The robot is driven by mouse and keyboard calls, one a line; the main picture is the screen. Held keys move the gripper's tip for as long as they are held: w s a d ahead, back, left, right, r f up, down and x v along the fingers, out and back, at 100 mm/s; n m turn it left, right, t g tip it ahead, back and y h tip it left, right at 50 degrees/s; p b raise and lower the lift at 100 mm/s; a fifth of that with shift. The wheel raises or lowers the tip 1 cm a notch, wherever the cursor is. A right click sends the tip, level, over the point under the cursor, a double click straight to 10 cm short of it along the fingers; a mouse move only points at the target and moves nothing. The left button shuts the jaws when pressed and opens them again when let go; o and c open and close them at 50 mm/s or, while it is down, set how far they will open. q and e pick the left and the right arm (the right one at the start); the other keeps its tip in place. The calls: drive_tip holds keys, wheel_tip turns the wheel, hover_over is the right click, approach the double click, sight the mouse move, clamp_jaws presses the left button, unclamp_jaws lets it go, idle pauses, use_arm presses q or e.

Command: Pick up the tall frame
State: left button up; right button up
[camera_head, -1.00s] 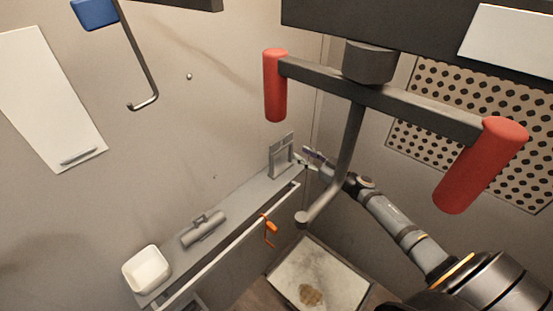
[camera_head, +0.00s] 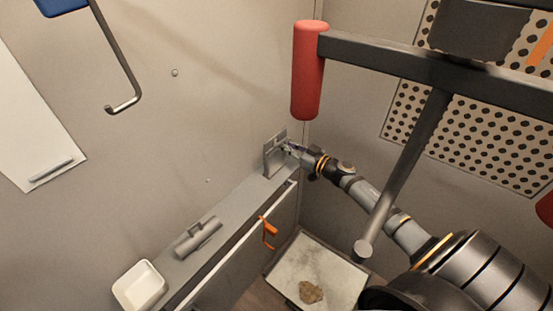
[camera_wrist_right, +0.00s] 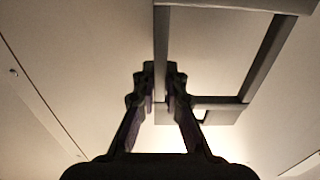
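The tall frame (camera_head: 268,163) is a grey, upright open rectangle at the far end of the narrow shelf, near the wall corner. My right gripper (camera_head: 289,148) reaches it from the right. In the right wrist view, one post of the frame (camera_wrist_right: 161,40) runs between the two fingertips (camera_wrist_right: 161,72). The fingers are drawn in close on both sides of the post, with no clear gap. The frame appears to stand on the shelf; its foot is small in the head view. My left gripper is not in view.
A dark bar with a red handle (camera_head: 307,70) crosses the upper right, nearer the camera.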

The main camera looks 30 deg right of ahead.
drive_tip(key=shift+w+a+f, duration=0.15)
drive_tip(key=shift+w+f, duration=0.05)
drive_tip(key=shift+w, duration=0.1)
clamp_jaws()
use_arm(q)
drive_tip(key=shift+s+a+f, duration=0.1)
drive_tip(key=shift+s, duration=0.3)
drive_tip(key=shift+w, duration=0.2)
use_arm(e)
drive_tip(key=shift+s+r, duration=0.1)
wheel_tip(320, 180, up, 10)
drive_tip(key=shift+f+p, duration=0.1)
drive_tip(key=shift+p, duration=0.6)
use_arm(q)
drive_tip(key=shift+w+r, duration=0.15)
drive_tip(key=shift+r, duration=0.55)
